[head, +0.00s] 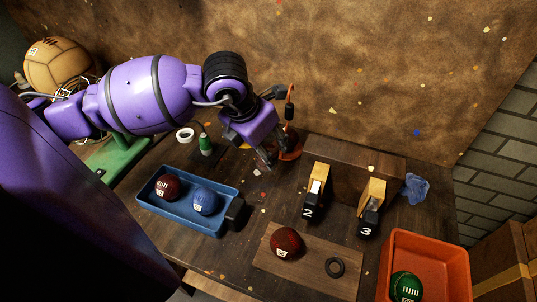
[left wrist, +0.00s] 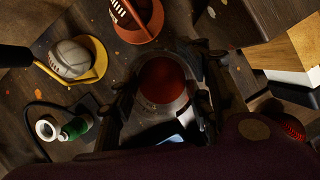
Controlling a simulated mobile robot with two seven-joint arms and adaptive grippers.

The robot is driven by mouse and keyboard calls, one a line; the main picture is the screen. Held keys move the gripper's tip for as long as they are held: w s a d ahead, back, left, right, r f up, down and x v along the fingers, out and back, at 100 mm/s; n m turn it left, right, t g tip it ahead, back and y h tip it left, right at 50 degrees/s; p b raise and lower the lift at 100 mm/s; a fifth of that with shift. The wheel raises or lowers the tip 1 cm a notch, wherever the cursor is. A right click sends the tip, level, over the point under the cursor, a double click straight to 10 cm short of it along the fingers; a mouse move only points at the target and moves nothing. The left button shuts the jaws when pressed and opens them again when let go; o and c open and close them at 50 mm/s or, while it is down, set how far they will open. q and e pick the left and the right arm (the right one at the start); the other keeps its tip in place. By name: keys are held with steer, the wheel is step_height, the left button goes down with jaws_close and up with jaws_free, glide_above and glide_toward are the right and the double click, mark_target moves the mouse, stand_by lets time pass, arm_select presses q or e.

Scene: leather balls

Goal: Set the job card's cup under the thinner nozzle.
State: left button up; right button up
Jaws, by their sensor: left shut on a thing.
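My left gripper (head: 267,158) reaches down over the back of the bench. In the left wrist view my left gripper (left wrist: 160,100) is shut on a round cup-like thing (left wrist: 162,80) with a reddish-brown top and a greyish side. In the head view the fingers mostly hide it. Two black blocks with pale wooden tops stand to the right, marked 2 (head: 308,212) and 3 (head: 367,228). I cannot make out a job card or tell which part is the thinner nozzle. My right gripper is not in view.
A blue tray (head: 165,213) holds a dark red and a blue ball. An orange bin (head: 440,252) holds a green ball. A green spool (head: 205,143) and white ring (head: 185,135) stand left of the gripper.

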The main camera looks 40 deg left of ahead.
arm_select(q)
steer(key=shift+w+a+f, duration=0.1)
steer(key=shift+w+f, duration=0.25)
steer(key=shift+f, duration=0.05)
steer(key=shift+w+a+f, duration=0.1)
steer(key=shift+w+f, duration=0.05)
steer(key=shift+f, duration=0.9)
steer(key=shift+w+a+f, duration=0.1)
steer(key=shift+f, duration=0.9)
steer(key=o, duration=1.3)
steer(key=shift+c, duration=0.2)
